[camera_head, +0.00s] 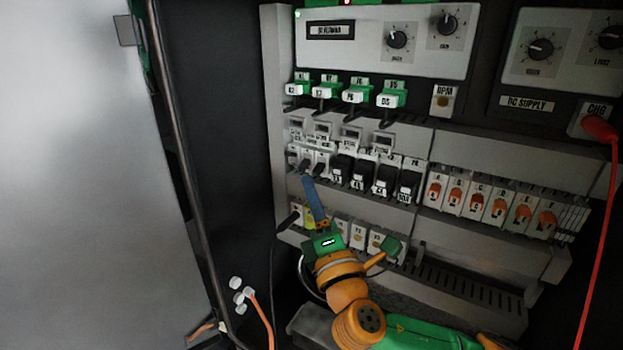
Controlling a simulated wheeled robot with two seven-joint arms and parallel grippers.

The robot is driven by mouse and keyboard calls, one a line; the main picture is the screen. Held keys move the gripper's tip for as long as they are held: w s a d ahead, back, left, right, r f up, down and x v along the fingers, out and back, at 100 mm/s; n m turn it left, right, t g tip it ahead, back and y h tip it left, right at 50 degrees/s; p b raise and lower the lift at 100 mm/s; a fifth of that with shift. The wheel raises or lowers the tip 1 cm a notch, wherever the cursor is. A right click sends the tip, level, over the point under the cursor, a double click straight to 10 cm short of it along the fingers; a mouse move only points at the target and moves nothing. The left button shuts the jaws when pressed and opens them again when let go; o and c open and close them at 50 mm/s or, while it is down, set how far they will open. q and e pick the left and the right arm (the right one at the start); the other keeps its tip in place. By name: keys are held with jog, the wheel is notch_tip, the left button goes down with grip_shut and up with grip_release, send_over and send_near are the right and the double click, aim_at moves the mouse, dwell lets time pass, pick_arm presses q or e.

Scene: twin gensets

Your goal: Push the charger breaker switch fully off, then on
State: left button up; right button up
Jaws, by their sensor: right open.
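A row of small breakers crosses the middle of the open panel, with grey ones (320,162) on the left and black ones (363,176) to their right. Their labels are too small to read, so I cannot tell which one is the charger breaker. My right gripper (312,190) comes up from below, with a long blue finger pointing up at the lower edge of the grey breakers. The jaws are open and hold nothing visible. I cannot tell whether the fingertip touches a breaker. My left gripper is out of view.
Orange-switched breakers (475,204) stand to the right. Green-and-white plugs (354,94) stick out above. A red plug (598,127) at a CHG label trails a red cable (606,220). A grey door (80,180) fills the left. Dark open space lies between door and panel.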

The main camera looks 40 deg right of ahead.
aim_at(301, 169)
jog(key=p+x, duration=0.1)
jog(key=x, duration=0.4)
jog(key=shift+w+f, duration=0.1)
jog(key=shift+w, duration=0.15)
grip_shut()
jog(key=shift+a+p, duration=0.1)
jog(key=shift+p, duration=0.25)
notch_tip(301, 169, up, 4)
jog(key=m+g+y+p, duration=0.1)
jog(key=m+g+p, duration=0.2)
jog(key=p, duration=0.7)
jog(key=m+g+y+p, duration=0.1)
jog(key=m+g+p, duration=0.2)
jog(key=p, duration=0.7)
jog(key=shift+s+m+p, duration=0.1)
jog(key=shift+m+p, duration=0.3)
jog(key=shift+m, duration=0.1)
jog(key=shift+g+p, duration=0.3)
jog(key=shift+p, duration=0.6)
jog(key=shift+f+y, duration=0.1)
jog(key=shift+y, duration=0.3)
grip_release()
